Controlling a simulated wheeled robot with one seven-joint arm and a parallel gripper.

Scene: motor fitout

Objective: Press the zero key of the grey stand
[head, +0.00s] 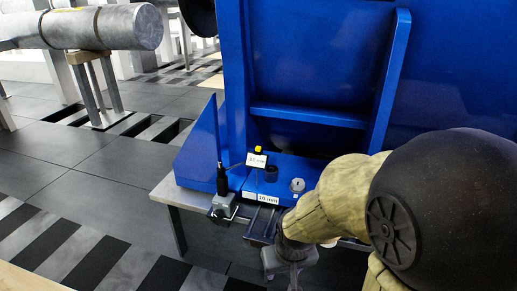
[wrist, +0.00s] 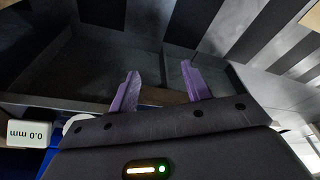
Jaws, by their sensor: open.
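A small grey stand (head: 224,203) with a dark upright post sits at the front left of the blue machine's ledge. A small white display (head: 257,160) with a yellow top stands beside it; its digits are too small to read surely. I cannot make out which part is the zero key. My gripper (head: 290,275) is low, in front of the ledge and right of the stand, partly hidden by my arm. In the wrist view my gripper's purple fingers (wrist: 160,88) are apart with nothing between them. A white display reading 0.0 mm (wrist: 30,134), upside down, shows at the left edge.
The blue machine (head: 310,60) fills the back. A label reading 10 mm (head: 268,199), a dark cylinder (head: 271,173) and a round dial (head: 297,185) are on its ledge. A grey shaft (head: 110,27) rests at the upper left.

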